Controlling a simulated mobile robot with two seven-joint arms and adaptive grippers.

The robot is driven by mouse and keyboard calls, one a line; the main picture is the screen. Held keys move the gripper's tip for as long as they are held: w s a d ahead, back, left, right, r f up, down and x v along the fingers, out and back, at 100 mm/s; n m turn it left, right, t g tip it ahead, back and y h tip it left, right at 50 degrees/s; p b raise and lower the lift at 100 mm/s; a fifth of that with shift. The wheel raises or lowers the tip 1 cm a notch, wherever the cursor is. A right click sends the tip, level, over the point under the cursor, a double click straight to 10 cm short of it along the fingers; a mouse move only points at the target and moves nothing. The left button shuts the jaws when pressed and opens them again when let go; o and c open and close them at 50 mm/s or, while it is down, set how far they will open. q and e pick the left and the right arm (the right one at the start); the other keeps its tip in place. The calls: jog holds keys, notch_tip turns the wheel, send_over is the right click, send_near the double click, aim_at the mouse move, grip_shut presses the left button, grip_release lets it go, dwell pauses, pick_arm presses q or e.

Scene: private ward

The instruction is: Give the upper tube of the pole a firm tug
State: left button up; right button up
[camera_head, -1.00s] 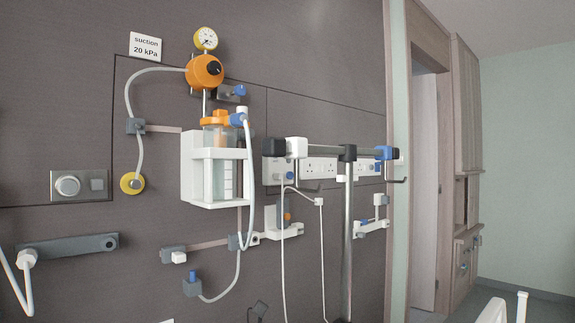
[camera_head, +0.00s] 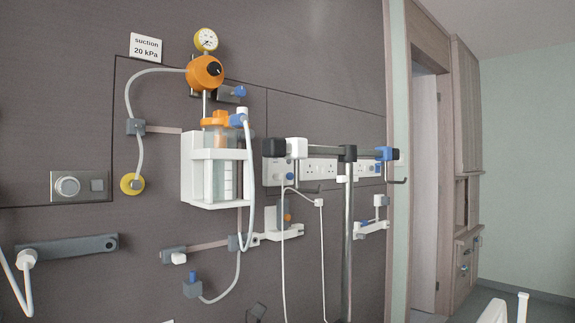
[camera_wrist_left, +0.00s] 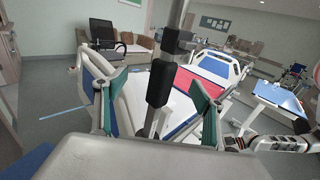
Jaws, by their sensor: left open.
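The pole is a thin grey upright tube (camera_head: 348,230) in the head view, with a dark crossbar (camera_head: 325,152) and hooks at its top. My left gripper (camera_wrist_left: 150,90) is open, with one green-padded finger on each side of the sleeve in the picture. I see a gap on both sides; I cannot tell how deep between the fingers the pole is. My right gripper is not in view.
Behind the pole, the wall carries sockets (camera_head: 318,168), a suction jar (camera_head: 222,172), an orange regulator (camera_head: 205,72) and hanging tubing. The left wrist view shows a bed (camera_wrist_left: 214,66) and an overbed table (camera_wrist_left: 277,103). A small dark shape (camera_head: 256,313) shows at the head view's bottom edge.

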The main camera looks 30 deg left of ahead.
pick_arm(q)
jog(key=b+v, duration=0.4)
jog(key=v, duration=0.3)
jog(key=shift+s+a, duration=0.2)
jog(key=shift+a, duration=0.15)
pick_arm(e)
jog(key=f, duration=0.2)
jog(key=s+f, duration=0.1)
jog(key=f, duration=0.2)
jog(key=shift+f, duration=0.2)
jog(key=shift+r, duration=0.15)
pick_arm(q)
jog(key=shift+f, duration=0.1)
